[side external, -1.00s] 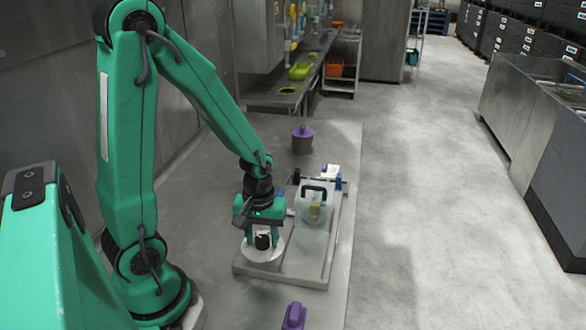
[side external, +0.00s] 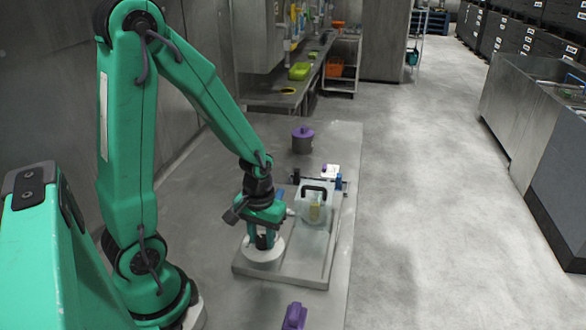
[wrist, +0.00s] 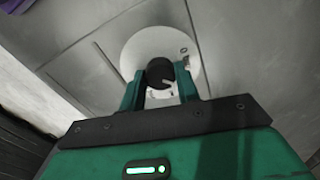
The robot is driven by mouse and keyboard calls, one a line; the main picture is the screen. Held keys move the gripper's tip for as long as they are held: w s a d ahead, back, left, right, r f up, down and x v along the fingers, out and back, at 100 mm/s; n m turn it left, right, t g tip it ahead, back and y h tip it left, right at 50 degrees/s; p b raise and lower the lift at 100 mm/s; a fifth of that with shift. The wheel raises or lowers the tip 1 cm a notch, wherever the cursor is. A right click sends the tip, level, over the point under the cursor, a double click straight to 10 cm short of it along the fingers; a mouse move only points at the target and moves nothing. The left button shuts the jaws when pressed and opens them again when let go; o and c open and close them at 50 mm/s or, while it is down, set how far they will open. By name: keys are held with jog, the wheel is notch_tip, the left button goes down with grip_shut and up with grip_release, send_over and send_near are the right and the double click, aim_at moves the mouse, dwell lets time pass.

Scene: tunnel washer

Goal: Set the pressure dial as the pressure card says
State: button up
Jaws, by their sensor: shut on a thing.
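The pressure dial (side external: 262,256) looks like a white round disc with a black knob, at the near left of a grey board. In the wrist view the dial's white face (wrist: 140,47) fills the upper middle, with a small mark near its right edge. The black knob (wrist: 160,70) stands at its centre. My gripper (side external: 263,240) points down over the dial, its green fingers shut on the knob from both sides. A white piece (side external: 329,171) at the board's far end may be the pressure card; I cannot read it.
A clear box (side external: 315,207) with a black handle and something yellowish inside stands right of the dial. A purple-lidded grey pot (side external: 302,141) stands behind the board. A purple object (side external: 294,316) lies in front. Floor to the right is clear.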

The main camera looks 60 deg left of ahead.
aim_at(262, 238)
jog(key=o, duration=1)
jog(key=shift+r, duration=0.15)
jog(key=shift+r, duration=3.8)
jog(key=shift+r, duration=0.1)
jog(key=shift+d+r, duration=0.2)
jog(key=shift+r, duration=0.25)
jog(key=shift+s+d+r+m+t, duration=0.6)
jog(key=shift+d+r+m+t, duration=0.45)
jog(key=shift+r, duration=1)
jog(key=shift+s+d+r+m+t, duration=0.75)
jog(key=shift+r+m, duration=0.45)
jog(key=shift+r, duration=0.9)
jog(key=shift+s+d+r+m+t, duration=0.5)
jog(key=shift+d+r+m+t, duration=0.45)
jog(key=shift+r, duration=1.1)
